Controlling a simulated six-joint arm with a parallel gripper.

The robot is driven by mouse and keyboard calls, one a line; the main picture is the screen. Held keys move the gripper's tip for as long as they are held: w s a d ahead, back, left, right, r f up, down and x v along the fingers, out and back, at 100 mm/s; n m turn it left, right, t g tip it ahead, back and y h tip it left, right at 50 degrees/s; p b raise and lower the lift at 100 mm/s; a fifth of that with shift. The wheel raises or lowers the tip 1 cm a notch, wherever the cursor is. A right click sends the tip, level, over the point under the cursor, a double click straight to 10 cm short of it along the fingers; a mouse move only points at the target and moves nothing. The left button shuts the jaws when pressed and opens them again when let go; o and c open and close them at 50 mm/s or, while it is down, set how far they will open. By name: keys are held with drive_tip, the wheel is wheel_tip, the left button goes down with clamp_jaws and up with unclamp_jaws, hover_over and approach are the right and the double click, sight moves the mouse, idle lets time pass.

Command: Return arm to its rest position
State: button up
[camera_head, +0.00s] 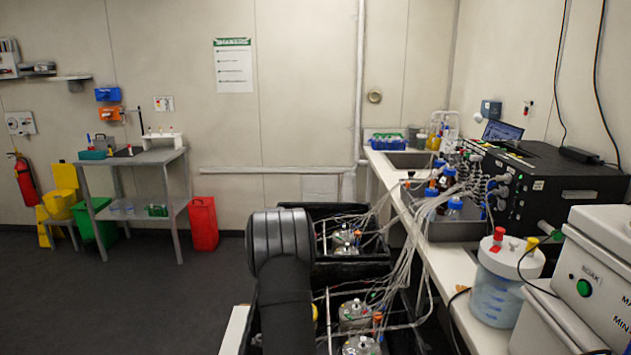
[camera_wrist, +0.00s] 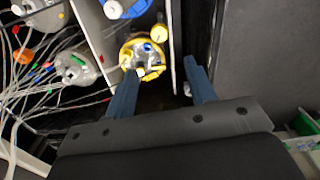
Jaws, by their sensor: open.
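My gripper (camera_wrist: 160,68) shows in the wrist view with its two blue-grey fingers spread apart and nothing held between them. A yellow-rimmed vessel with a blue cap (camera_wrist: 152,48) lies just beyond the left fingertip. Whether the finger touches it I cannot tell. In the head view my dark arm rises in front of the shaker boxes at the lower middle, and my gripper is hidden there.
Black shaker boxes (camera_head: 345,268) hold metal-lidded vessels (camera_head: 357,313) with many thin tubes running to the bench (camera_head: 455,295) at right. The floor (camera_head: 130,300) at left is clear.

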wheel_tip(320, 180, up, 5)
wheel_tip(320, 180, down, 18)
drive_tip(key=shift+r, duration=0.2)
drive_tip(key=n, duration=0.4)
drive_tip(key=shift+a, duration=0.1)
wheel_tip(320, 180, up, 17)
drive_tip(key=s+m+t, duration=0.1)
drive_tip(key=m, duration=0.1)
drive_tip(key=shift+s+a+f+m+h, duration=0.2)
drive_tip(key=shift+s+a+m+h, duration=0.1)
drive_tip(key=shift+m+h, duration=0.1)
drive_tip(key=shift+d, duration=0.1)
idle(1.3)
